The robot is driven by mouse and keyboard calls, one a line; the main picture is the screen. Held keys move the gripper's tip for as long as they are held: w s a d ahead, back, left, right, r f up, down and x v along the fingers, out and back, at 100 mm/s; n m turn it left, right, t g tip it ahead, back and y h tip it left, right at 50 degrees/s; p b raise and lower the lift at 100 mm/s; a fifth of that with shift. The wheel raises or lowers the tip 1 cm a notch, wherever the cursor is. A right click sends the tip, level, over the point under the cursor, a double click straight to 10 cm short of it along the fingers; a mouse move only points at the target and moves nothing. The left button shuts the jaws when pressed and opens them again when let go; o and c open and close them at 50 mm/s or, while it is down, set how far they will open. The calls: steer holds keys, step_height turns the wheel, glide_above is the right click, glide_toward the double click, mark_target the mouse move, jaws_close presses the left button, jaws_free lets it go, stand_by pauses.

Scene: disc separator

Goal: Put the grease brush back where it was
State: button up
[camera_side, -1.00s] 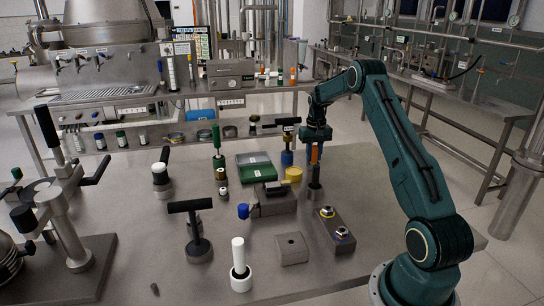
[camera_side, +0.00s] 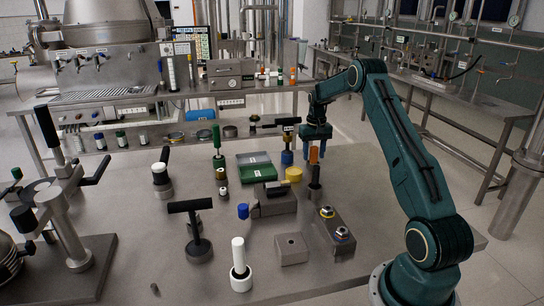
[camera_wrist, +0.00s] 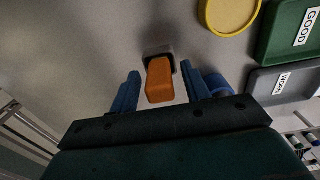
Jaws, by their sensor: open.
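The grease brush (camera_side: 314,155) has an orange handle and stands upright in a dark holder (camera_side: 315,192) at the right of the table. My gripper (camera_side: 316,154) is over it, pointing down, with its blue fingers apart on either side of the handle. In the wrist view, the orange handle (camera_wrist: 160,80) lies between the two open fingertips of my gripper (camera_wrist: 158,84), with gaps on both sides. The brush's lower end is hidden in the holder.
A yellow round piece (camera_side: 293,174) and a green tray (camera_side: 258,174) lie left of the holder. A grey block with two fittings (camera_side: 333,229) is in front. A black T-handled tool (camera_side: 191,206) stands further left. The table's right strip is bare.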

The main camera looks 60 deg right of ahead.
step_height(320, 180, up, 11)
steer(key=shift+r, duration=0.2)
stand_by(0.4)
stand_by(0.4)
steer(key=s+a+r+n+t, duration=0.1)
steer(key=a+r, duration=0.4)
steer(key=a, duration=0.3)
steer(key=s+a+r+n+t+h, duration=0.1)
steer(key=a+r+n, duration=0.1)
steer(key=a+r, duration=0.5)
steer(key=s+a+r+n, duration=0.1)
steer(key=a+r, duration=0.1)
steer(key=a, duration=0.8)
steer(key=s+a+f+n+t, duration=0.1)
steer(key=s+a+f+n, duration=0.1)
steer(key=s+a, duration=0.6)
steer(key=s+a+f+n+t+y, duration=0.1)
steer(key=s+a+f+n+t, duration=0.1)
steer(key=s+a, duration=0.7)
steer(key=s+n, duration=0.1)
steer(key=s, duration=0.2)
steer(key=shift+a+t, duration=0.2)
steer(key=shift+t, duration=0.1)
